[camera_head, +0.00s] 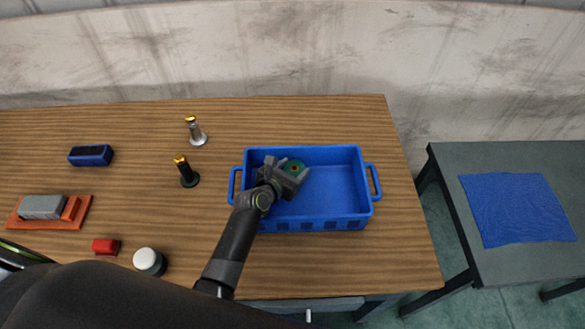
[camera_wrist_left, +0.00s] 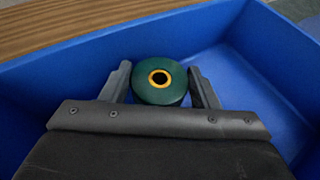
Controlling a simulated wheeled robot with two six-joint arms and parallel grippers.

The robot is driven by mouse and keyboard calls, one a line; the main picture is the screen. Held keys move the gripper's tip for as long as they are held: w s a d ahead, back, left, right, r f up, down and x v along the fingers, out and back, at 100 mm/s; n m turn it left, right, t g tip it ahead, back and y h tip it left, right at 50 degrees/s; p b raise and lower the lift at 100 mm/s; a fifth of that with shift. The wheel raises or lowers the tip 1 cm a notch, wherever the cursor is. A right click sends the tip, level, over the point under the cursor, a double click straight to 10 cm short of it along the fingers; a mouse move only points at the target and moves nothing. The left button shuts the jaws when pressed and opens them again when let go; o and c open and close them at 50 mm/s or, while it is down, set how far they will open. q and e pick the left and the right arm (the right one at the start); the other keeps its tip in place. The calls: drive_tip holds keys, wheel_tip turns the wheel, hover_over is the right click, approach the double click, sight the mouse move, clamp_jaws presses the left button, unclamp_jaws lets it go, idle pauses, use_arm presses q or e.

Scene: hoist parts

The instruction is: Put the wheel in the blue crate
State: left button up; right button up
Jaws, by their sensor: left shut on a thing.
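The wheel (camera_head: 294,167) is dark green with a yellow-ringed hole in its middle. It also shows in the left wrist view (camera_wrist_left: 160,92), between the two fingers. My left gripper (camera_head: 287,173) is shut on the wheel and holds it over the inside of the blue crate (camera_head: 340,222). The crate's walls and floor surround the wheel in the left wrist view (camera_wrist_left: 245,88). I cannot tell whether the wheel touches the crate floor. My right gripper does not show in either view.
The crate stands on the right part of a wooden table (camera_head: 335,120). To its left stand a black post (camera_head: 188,178) and a silver post (camera_head: 197,135). A blue block (camera_head: 90,155), red block (camera_head: 105,246), white-topped cylinder (camera_head: 149,261) and orange tray (camera_head: 75,214) are farther left. A grey side table (camera_head: 455,165) bears a blue cloth (camera_head: 517,209).

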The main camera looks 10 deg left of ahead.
use_arm(q)
drive_tip(key=shift+f, duration=0.4)
drive_tip(key=o, duration=1.1)
drive_tip(key=shift+s+f, duration=0.1)
drive_tip(key=shift+f, duration=0.05)
drive_tip(key=shift+r, duration=0.25)
drive_tip(key=shift+r+v, duration=0.2)
drive_tip(key=shift+v, duration=1.75)
drive_tip(key=shift+r+v, duration=0.2)
drive_tip(key=shift+v, duration=1.75)
